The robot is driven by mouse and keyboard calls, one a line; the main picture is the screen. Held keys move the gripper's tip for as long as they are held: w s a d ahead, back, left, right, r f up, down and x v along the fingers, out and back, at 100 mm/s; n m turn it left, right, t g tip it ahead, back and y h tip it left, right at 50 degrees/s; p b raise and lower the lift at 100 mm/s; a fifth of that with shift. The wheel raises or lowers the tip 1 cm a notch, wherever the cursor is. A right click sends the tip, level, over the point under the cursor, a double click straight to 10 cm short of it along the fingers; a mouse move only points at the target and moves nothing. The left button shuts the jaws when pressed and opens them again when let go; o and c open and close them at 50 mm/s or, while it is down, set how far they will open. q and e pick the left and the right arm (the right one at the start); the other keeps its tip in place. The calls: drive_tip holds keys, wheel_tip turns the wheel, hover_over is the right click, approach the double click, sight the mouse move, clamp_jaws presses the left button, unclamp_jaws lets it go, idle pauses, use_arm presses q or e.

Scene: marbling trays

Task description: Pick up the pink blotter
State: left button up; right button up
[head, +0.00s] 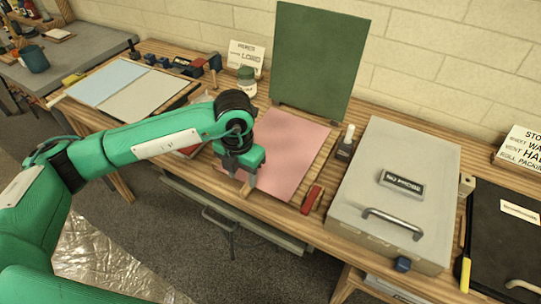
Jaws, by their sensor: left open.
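The pink blotter (290,150) lies flat on the wooden bench, in front of an upright green board. My left arm reaches in from the left, and my left gripper (247,184) is over the blotter's left front edge, pointing down. The gripper is open, with its fingers near that edge. I cannot tell whether the fingers touch the blotter. The arm and gripper hide the blotter's left part. My right gripper is not in view.
A grey lidded box (395,165) with a handle stands right of the blotter. The green board (318,60) stands behind. Light blue and grey sheets (110,82) lie at left.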

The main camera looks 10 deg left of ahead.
sight(243, 191)
use_arm(q)
drive_tip(key=shift+f, duration=0.25)
drive_tip(key=shift+s+f+p, duration=0.1)
drive_tip(key=shift+f+p, duration=0.2)
wheel_tip(243, 191, down, 4)
drive_tip(key=shift+s+a+r+p, duration=0.1)
drive_tip(key=shift+s+r+p, duration=0.1)
drive_tip(key=shift+p, duration=0.55)
drive_tip(key=shift+f, duration=0.45)
drive_tip(key=shift+w, duration=0.1)
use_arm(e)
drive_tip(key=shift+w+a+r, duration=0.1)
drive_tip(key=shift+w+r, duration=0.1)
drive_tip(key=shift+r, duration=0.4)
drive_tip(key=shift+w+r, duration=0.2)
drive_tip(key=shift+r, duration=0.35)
use_arm(q)
drive_tip(key=shift+c, duration=0.3)
clamp_jaws()
